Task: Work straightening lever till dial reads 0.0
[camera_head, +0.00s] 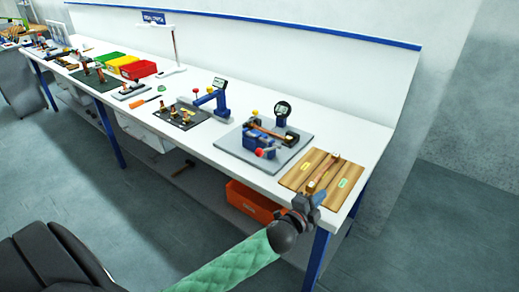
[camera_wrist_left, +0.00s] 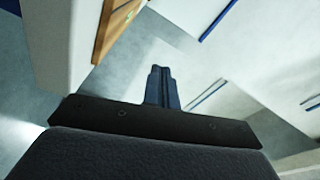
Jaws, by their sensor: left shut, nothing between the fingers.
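The straightening fixture (camera_head: 264,140) is blue and stands on a grey base plate (camera_head: 233,145) on the bench. A red knob (camera_head: 260,153) at its front and a yellow knob (camera_head: 255,113) at its back show; I cannot tell which is the lever's. A copper-coloured rod (camera_head: 270,131) lies across the fixture. The round dark dial (camera_head: 283,108) stands behind it; its reading is too small to make out. My left gripper (camera_head: 319,194) is at the near right bench edge, by the wooden board and apart from the fixture. Its shut, empty fingers (camera_wrist_left: 163,86) show in the left wrist view. My right gripper is out of view.
The wooden board (camera_head: 296,174) with a rod on it lies right of the fixture. Left of the fixture are another blue device (camera_head: 219,96) and a dark mat (camera_head: 173,116) with parts. An orange bin (camera_head: 254,203) is under the bench.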

